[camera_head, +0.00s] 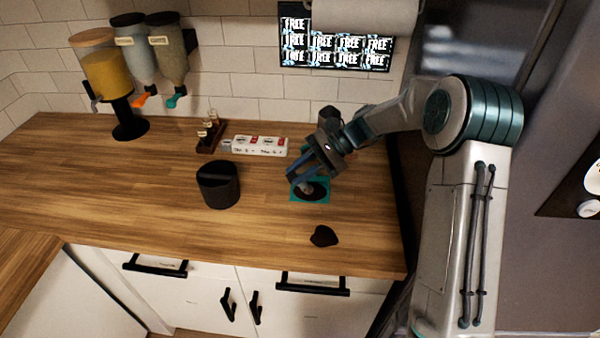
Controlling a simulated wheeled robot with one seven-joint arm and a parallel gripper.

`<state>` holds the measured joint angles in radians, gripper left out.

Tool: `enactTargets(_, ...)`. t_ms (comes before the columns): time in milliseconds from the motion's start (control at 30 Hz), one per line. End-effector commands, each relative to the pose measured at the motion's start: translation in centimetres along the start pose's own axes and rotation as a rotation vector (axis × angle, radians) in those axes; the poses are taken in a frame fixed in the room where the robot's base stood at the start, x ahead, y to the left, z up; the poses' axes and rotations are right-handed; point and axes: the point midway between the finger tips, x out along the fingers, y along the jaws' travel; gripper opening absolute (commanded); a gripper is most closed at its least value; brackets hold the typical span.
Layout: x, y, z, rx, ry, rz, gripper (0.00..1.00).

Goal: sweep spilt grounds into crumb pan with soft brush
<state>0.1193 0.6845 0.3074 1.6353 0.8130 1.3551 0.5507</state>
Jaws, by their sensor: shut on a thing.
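My gripper (302,182) points down over a small teal square mat (325,182) on the wooden counter. It is shut on a small pale grey thing at its fingertips, likely the soft brush; its shape is mostly hidden by the fingers. A dark round patch (317,192) lies on the mat under the fingertips, likely the spilt grounds. A flat black piece with a pointed side (323,236) lies apart, nearer the counter's front edge; it may be the crumb pan. I cannot tell whether the held thing touches the patch.
A black round container (218,184) stands left of the mat. Behind are a white box strip (260,146), a small wooden rack (211,134) and a dark object (329,117) near my wrist. Dispensers (128,80) stand back left. The left front of the wooden counter (110,195) is clear.

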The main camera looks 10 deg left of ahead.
Motion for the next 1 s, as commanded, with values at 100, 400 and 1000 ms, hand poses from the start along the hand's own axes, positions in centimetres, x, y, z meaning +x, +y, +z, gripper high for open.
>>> enactTargets(100,-0.5,-0.3,0.8,-0.001,0.000,-0.001,0.00)
enactTargets(400,-1.4,-0.8,2.3,0.000,0.000,-0.001,0.00)
enactTargets(1000,-1.9,-1.0,3.1,0.000,0.000,-0.001,0.00)
